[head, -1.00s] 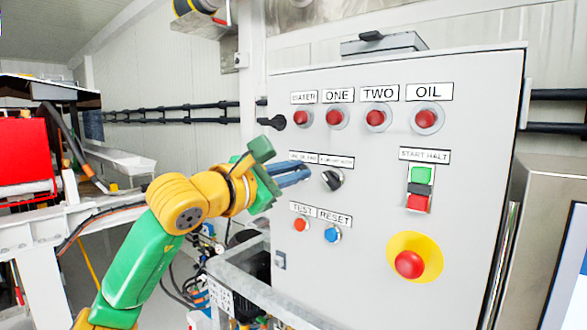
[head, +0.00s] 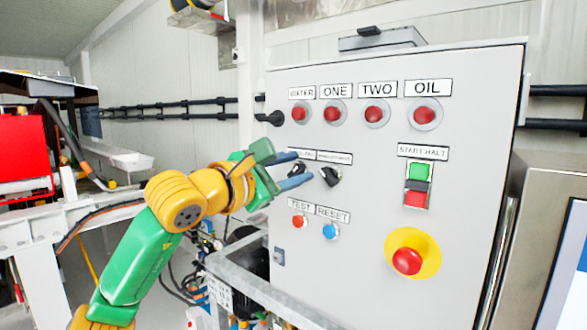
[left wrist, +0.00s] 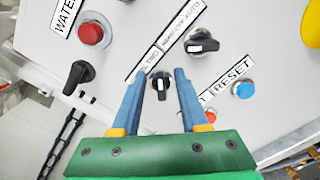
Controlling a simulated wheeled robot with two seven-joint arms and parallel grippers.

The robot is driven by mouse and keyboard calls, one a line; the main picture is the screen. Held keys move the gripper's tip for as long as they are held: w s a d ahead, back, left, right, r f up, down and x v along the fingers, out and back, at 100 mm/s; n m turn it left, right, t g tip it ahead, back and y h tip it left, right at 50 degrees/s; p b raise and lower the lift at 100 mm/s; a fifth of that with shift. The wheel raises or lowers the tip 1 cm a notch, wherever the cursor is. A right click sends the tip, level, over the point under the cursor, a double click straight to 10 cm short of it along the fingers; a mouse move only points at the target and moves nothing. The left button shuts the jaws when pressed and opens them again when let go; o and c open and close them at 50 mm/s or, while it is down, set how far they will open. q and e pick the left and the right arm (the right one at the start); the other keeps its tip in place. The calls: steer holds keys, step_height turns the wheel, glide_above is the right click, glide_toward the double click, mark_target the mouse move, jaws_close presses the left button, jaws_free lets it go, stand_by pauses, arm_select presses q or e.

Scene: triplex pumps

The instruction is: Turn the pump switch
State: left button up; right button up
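The grey control panel carries two black rotary knobs in its middle row. The left knob (head: 298,169) is partly hidden by my left gripper (head: 292,169), and its label is too small to read fully. My right gripper is out of view.
Red lamps (head: 373,114) line the panel's top. TEST (head: 299,221) and RESET (head: 330,231) buttons sit below the knobs. START/HALT buttons (head: 418,185) and a red emergency button (head: 407,261) are to the right. A metal rail (head: 270,298) runs below. A black latch (head: 270,118) juts out at left.

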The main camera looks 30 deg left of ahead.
arm_select(q)
steer(key=s+b, duration=0.2)
steer(key=s, duration=0.5)
steer(key=shift+a+b, duration=0.3)
steer(key=shift+b, duration=0.1)
steer(key=shift+f, duration=0.1)
